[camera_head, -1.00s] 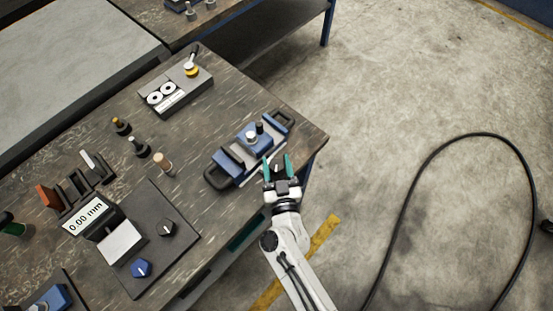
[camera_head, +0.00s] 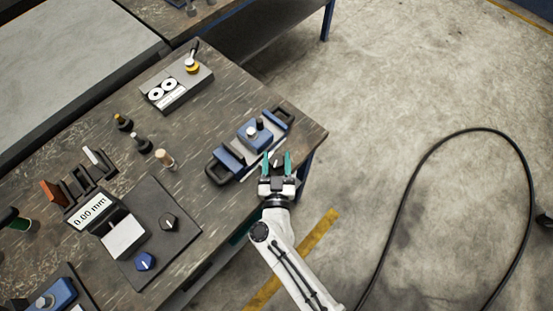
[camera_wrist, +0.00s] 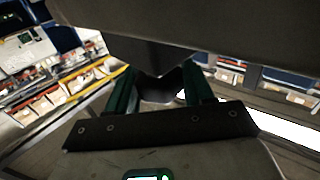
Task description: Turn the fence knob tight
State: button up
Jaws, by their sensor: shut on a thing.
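The blue fixture (camera_head: 228,161) with black handles lies near the table's right corner in the head view. Its block (camera_head: 251,138) carries small upright knobs. My gripper (camera_head: 277,164) is at the fixture's near side by the table edge, its two green fingers on either side of a dark knob with a pale mark, which seems to be the fence knob (camera_head: 276,163). The gripper is shut on it. In the wrist view a dark rounded part (camera_wrist: 160,86) sits between the green fingers, and a large dark body hides what is above it.
A 0.00 mm gauge (camera_head: 92,210) and a dark plate with a black knob (camera_head: 168,221) and a blue knob (camera_head: 145,261) stand at the left. A grey box (camera_head: 177,91) stands behind. Several small posts are between. Floor at the right is open, with a cable (camera_head: 403,200).

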jog(key=o, duration=1)
jog(key=shift+c, duration=0.2)
jog(key=s+b, duration=0.1)
jog(key=s, duration=0.9)
jog(key=shift+s+d, duration=0.4)
jog(key=shift+d, duration=0.05)
